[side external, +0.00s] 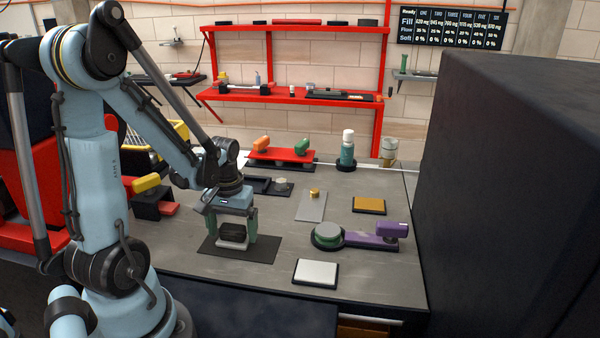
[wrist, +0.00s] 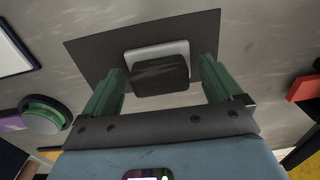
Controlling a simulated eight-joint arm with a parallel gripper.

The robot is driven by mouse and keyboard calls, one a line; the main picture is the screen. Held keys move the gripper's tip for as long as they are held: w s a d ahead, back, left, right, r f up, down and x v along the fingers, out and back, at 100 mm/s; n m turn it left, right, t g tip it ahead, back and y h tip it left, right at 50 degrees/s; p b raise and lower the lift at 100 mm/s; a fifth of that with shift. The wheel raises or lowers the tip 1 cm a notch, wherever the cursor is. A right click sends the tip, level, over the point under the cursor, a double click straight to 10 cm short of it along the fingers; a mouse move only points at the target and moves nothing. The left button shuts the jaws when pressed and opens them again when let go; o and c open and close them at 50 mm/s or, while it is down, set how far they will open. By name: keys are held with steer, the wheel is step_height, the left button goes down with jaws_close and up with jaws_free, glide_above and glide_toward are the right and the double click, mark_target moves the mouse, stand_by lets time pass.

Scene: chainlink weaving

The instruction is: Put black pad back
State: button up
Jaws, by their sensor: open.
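The black pad (side external: 233,232) is a dark block with rounded edges. It sits at a pale grey base (wrist: 140,55) on a flat dark mat (side external: 265,252) on the workbench. In the wrist view the pad (wrist: 160,76) lies between the two green fingers. My gripper (side external: 232,241) is low over the mat, pointing down. Its fingers are apart, one on each side of the pad; the wrist view shows a gap beside each finger (wrist: 162,70). Whether the pad rests fully on the base is hard to tell.
To the right are a purple tool with a green disc (side external: 372,235), a white pad (side external: 315,272) and an orange-brown pad (side external: 368,205). Behind stand a grey plate with a brass knob (side external: 311,207), a red rack (side external: 280,154) and a green bottle (side external: 347,153). A large dark box (side external: 510,200) bounds the right.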

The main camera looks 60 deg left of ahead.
mark_target(233, 226)
steer(key=shift+r, duration=0.1)
step_height(233, 226, up, 12)
steer(key=w+d+m+t, duration=0.3)
steer(key=d+m, duration=0.1)
steer(key=d, duration=0.4)
steer(key=w+d+m+t, duration=0.2)
steer(key=d+m+t, duration=0.2)
steer(key=d, duration=0.5)
steer(key=shift+w+m, duration=0.4)
steer(key=shift+m, duration=0.1)
stand_by(0.6)
